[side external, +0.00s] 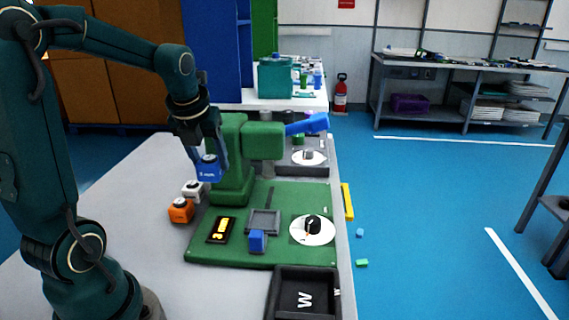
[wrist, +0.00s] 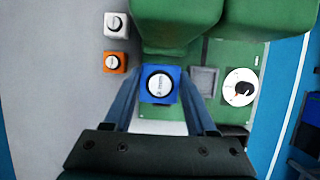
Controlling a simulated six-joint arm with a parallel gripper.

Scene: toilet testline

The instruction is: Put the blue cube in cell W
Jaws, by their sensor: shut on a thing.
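The blue cube (side external: 208,172) is held up above the table by my gripper (side external: 207,158), left of the green machine. In the wrist view the blue cube (wrist: 147,97) sits between the two fingers of my gripper (wrist: 160,92), with a round black-and-white disc on its top. Cell W is the dark, walled tray (side external: 276,300) at the front table edge, with a white W on its floor. It lies well to the front right of the cube. A smaller blue block (side external: 257,241) stands on the green board, separate from the held cube.
A white cube (side external: 193,188) and an orange cube (side external: 180,210) stand on the table below my gripper. A green machine (side external: 235,165) with a blue-tipped arm rises beside it. The green board (side external: 215,258) carries a grey square frame (side external: 263,221) and a white dial (side external: 312,238).

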